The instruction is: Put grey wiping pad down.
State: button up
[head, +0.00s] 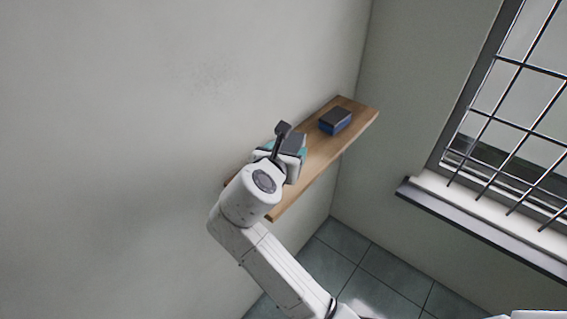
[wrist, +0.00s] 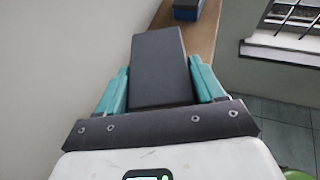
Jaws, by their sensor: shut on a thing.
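The grey wiping pad (wrist: 158,62) is a dark grey flat block in the wrist view, lying lengthwise between the teal fingers of my gripper (wrist: 159,72). The gripper is shut on it, with one finger along each side. In the head view my gripper (head: 288,146) is over the near half of the wooden shelf (head: 318,154), and the top of the pad (head: 296,138) shows partly behind the wrist. The pad's underside is hidden. I cannot tell whether it touches the shelf.
A blue box with a dark top (head: 335,121) stands toward the far end of the shelf; it also shows in the wrist view (wrist: 187,10). The wall (head: 150,120) runs along the shelf's left side. A barred window with a sill (head: 480,220) is at the right.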

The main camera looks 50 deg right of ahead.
jog(key=shift+w+d+f, duration=0.25)
jog(key=shift+w+f, duration=0.15)
jog(key=shift+f, duration=0.15)
jog(key=shift+w+d+f, duration=0.25)
jog(key=shift+w+f, duration=0.1)
jog(key=shift+f, duration=0.15)
jog(key=shift+w+d+f, duration=0.15)
jog(key=shift+f, duration=1.6)
jog(key=shift+f, duration=0.1)
jog(key=o, duration=1)
jog(key=v, duration=1.2)
